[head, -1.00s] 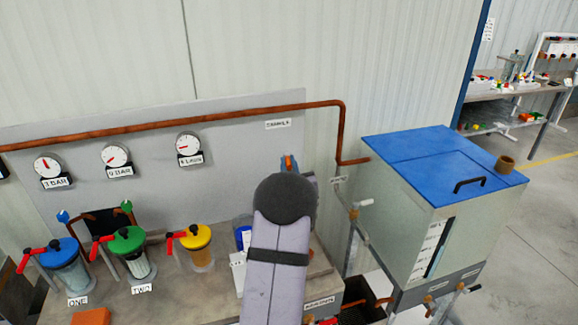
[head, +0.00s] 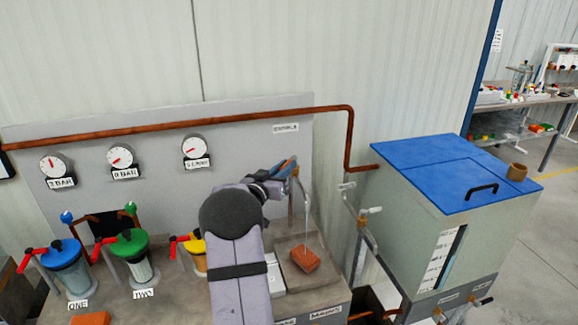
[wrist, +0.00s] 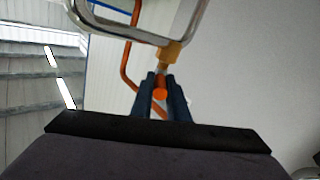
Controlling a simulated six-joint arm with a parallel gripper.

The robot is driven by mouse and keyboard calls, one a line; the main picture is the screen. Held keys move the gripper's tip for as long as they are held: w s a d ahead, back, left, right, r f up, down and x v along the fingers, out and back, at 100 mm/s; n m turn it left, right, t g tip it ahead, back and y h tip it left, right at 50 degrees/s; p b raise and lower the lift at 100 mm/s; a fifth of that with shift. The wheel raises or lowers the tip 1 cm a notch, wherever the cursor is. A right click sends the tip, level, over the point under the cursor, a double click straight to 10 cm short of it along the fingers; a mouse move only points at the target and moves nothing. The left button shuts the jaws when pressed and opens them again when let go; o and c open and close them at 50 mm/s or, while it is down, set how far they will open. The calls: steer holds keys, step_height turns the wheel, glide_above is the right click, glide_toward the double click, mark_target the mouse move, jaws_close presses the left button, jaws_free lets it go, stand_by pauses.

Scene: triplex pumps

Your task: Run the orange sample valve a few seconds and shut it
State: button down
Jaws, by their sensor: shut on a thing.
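The orange sample valve handle (wrist: 160,94) shows in the wrist view between the two dark blue fingers of my gripper (wrist: 160,88), which are shut on it. A brass-coloured fitting (wrist: 168,54) is just beyond. In the head view my gripper (head: 286,168) is at the tap below the SAMPLE label (head: 286,128), and its fingers mostly hide the handle. A thin pale line like running water (head: 306,215) drops from the tap toward the bench.
Canisters with blue (head: 62,252), green (head: 128,242) and yellow (head: 198,246) lids stand on the bench to the left, the yellow one partly behind my arm. A copper pipe (head: 180,123) runs above. A blue-lidded tank (head: 410,235) stands to the right.

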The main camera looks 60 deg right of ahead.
steer(key=shift+w+d+r+m+g+y+p, duration=0.15)
steer(key=shift+w+m+g+p, duration=0.2)
steer(key=shift+m+g, duration=0.45)
steer(key=shift+w+a+f+m+g+y+p, duration=0.15)
steer(key=shift+w+m+g+p, duration=0.3)
steer(key=shift+g, duration=0.7)
steer(key=shift+w+d+r+m+g+y+p, duration=0.15)
steer(key=shift+w+m+g+y+p, duration=0.1)
steer(key=shift+m+g, duration=0.6)
steer(key=shift+w+m+g, duration=0.1)
steer(key=shift+m+g, duration=0.2)
steer(key=shift+g, duration=0.4)
steer(key=shift+d, duration=0.1)
steer(key=c, duration=1.7)
jaws_free()
steer(key=shift+y, duration=0.25)
steer(key=shift+b+v, duration=1.4)
steer(key=shift+v, duration=2.3)
